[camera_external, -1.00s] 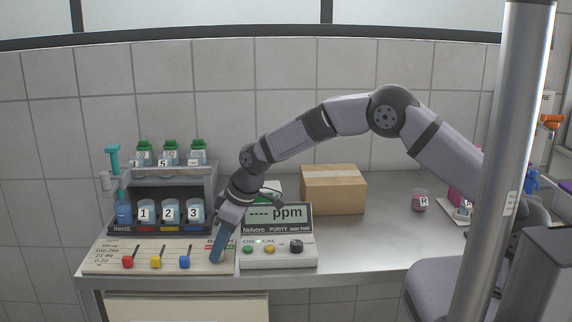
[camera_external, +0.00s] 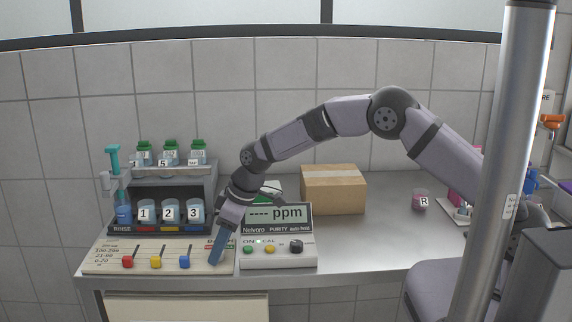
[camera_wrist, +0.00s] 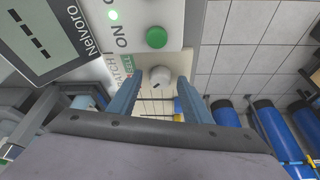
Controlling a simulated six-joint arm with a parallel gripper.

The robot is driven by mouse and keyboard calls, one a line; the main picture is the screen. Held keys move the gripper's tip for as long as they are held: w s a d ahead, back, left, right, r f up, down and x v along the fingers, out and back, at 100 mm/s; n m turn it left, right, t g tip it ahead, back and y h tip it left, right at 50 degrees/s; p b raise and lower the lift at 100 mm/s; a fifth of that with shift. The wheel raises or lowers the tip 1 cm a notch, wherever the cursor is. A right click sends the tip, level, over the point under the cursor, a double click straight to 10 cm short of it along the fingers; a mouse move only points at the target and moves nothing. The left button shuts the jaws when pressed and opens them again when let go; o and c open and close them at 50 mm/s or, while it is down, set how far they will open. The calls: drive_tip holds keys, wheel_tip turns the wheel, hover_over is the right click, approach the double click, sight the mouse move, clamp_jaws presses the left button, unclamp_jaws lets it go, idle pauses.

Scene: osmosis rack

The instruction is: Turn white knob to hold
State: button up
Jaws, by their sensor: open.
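The white knob (camera_wrist: 160,75) is a small round cap with a dark mark on a pale panel in the wrist view. My gripper (camera_wrist: 159,88) is open there, with one blue finger on each side of the knob. I cannot tell whether either finger touches it. Red and green lettering beside the knob is partly cut off, so its setting is unclear. In the external view my gripper (camera_external: 214,259) reaches down to the right end of the sloped control panel (camera_external: 134,245) and hides the knob.
The purity meter (camera_external: 279,258) stands just right of my gripper, with green, yellow and black controls. Red (camera_external: 128,262), yellow (camera_external: 156,262) and blue (camera_external: 185,262) sliders sit to the left. Behind are the rack (camera_external: 163,178) with jars and a cardboard box (camera_external: 333,188).

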drive_tip(key=shift+r, duration=0.15)
drive_tip(key=b+v, duration=0.2)
drive_tip(key=v, duration=0.5)
drive_tip(key=shift+d, duration=0.15)
drive_tip(key=w+d+r+m+h+p, duration=0.1)
drive_tip(key=w+d+r+m+p, duration=0.15)
drive_tip(key=d, duration=0.75)
drive_tip(key=w+d+r+m+h+p, duration=0.1)
drive_tip(key=w+d+r+m+p, duration=0.2)
drive_tip(key=d, duration=0.7)
drive_tip(key=w+d+r+m+h+p, duration=0.1)
drive_tip(key=d+r+m+p, duration=0.2)
drive_tip(key=d, duration=0.7)
drive_tip(key=s+d+r+m+p, duration=0.2)
drive_tip(key=s+d+m+p, duration=0.1)
drive_tip(key=s+d, duration=0.4)
drive_tip(key=s+d+r+m+g+h+p, duration=0.1)
drive_tip(key=s+d+m+p, duration=0.3)
drive_tip(key=d, duration=0.9)
drive_tip(key=s+r+p, duration=0.1)
drive_tip(key=s+p, duration=0.1)
drive_tip(key=s, duration=0.1)
drive_tip(key=shift+d, duration=0.4)
drive_tip(key=shift+c, duration=0.3)
